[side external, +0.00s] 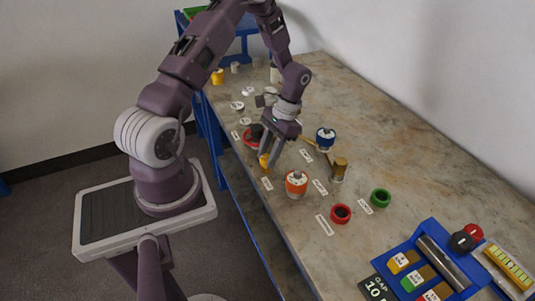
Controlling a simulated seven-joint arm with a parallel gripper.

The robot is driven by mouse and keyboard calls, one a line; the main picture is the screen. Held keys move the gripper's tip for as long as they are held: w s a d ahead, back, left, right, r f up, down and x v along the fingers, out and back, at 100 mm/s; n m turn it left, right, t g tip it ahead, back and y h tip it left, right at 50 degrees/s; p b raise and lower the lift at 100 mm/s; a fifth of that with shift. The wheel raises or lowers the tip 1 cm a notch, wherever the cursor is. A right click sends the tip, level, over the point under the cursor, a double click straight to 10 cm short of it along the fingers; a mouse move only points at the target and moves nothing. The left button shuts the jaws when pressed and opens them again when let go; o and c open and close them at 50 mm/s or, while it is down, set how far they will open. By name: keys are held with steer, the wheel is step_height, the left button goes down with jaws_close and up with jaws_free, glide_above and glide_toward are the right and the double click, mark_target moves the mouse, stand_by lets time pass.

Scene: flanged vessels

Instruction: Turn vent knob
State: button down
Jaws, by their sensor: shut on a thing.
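My gripper (269,163) points down over the near left edge of the stone-topped bench. Its fingers are shut on a small yellow piece (264,160), which looks like a knob. The fingers hide part of it, and I cannot tell which way it is turned. No label that I can read marks it as the vent knob. A small white label (267,183) lies just in front of it.
An orange vessel (296,184), a blue-topped vessel (326,138) and a brass cylinder (340,168) stand to the right. Red (341,213) and green (381,197) rings lie nearer. A blue rack (430,262) is at front right.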

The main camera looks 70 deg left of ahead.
steer(key=m+y, duration=0.2)
steer(key=m, duration=0.3)
steer(key=shift+d+m, duration=0.15)
steer(key=shift+m, duration=0.15)
steer(key=m+y, duration=0.1)
steer(key=m, duration=0.1)
steer(key=m+t, duration=0.1)
steer(key=m, duration=0.2)
steer(key=shift+d+y, duration=0.1)
steer(key=shift+y, duration=0.3)
steer(key=shift+m+t, duration=0.3)
steer(key=c, duration=1)
jaws_free()
steer(key=shift+s, duration=0.1)
steer(key=shift+c, duration=0.2)
steer(key=shift+r, duration=0.1)
